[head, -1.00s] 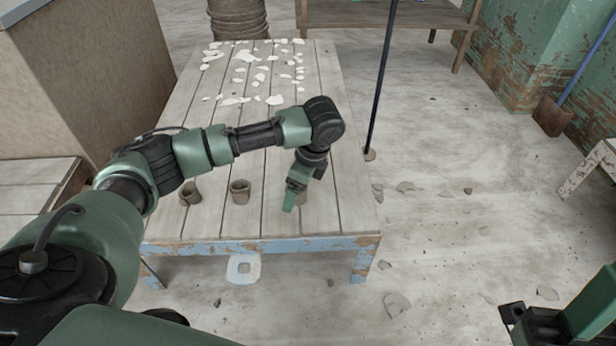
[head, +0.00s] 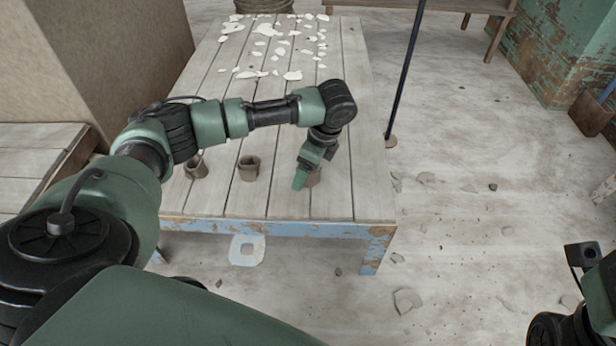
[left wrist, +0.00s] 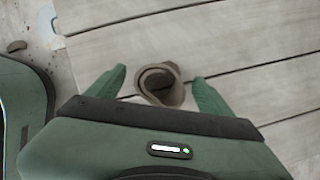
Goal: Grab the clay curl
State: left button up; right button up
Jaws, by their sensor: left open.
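A brown rolled clay curl (left wrist: 164,92) lies on the planks between the two green fingers of my left gripper (left wrist: 158,78) in the left wrist view. The fingers are open, one on each side, with a gap to the curl. In the head view my left gripper (head: 301,181) is low over the table's near right part and partly hides this curl (head: 314,178). Two similar curls stand to its left, one in the middle (head: 249,169) and one farther left (head: 195,168), partly behind my arm. My right gripper's fingers do not show.
The plank table (head: 345,130) has a worn blue edge. Several pale flakes (head: 265,30) lie at its far end. A dark upright pole (head: 404,75) stands just right of the table. Clay scraps (head: 408,300) lie on the floor. A brown block (head: 115,65) stands at left.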

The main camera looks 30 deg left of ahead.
pick_arm(q)
jog(key=c, duration=1.6)
jog(key=shift+o, duration=0.2)
jog(key=shift+r, duration=0.15)
